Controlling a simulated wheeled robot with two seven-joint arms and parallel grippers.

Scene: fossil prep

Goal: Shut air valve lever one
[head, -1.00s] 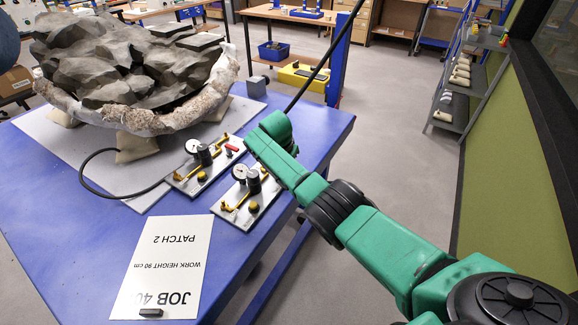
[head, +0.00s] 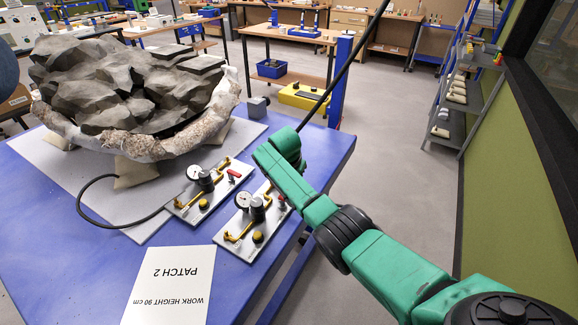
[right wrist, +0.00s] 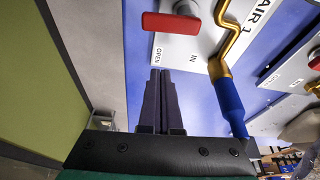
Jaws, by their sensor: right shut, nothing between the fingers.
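The AIR 1 valve plate (right wrist: 188,52) fills the top of the right wrist view, with its red lever (right wrist: 171,23) lying crosswise. The printed word OPEN is just below the lever's left end, and IN is to its right. In the head view I take it as the nearer plate (head: 240,246), with a red lever (head: 281,203) at its far end beside my arm. My right gripper (right wrist: 166,72) is shut and empty, its fingertips just below the lever in the picture and apart from it. In the head view my green arm hides this gripper. My left gripper is not in view.
A second valve plate (head: 187,211) with a red lever (head: 234,173) stands left of the first. A blue hose end (right wrist: 229,105) is close right of my fingers. A jacketed fossil block (head: 125,85) sits on the blue table (head: 80,235). A card (head: 170,290) lies in front.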

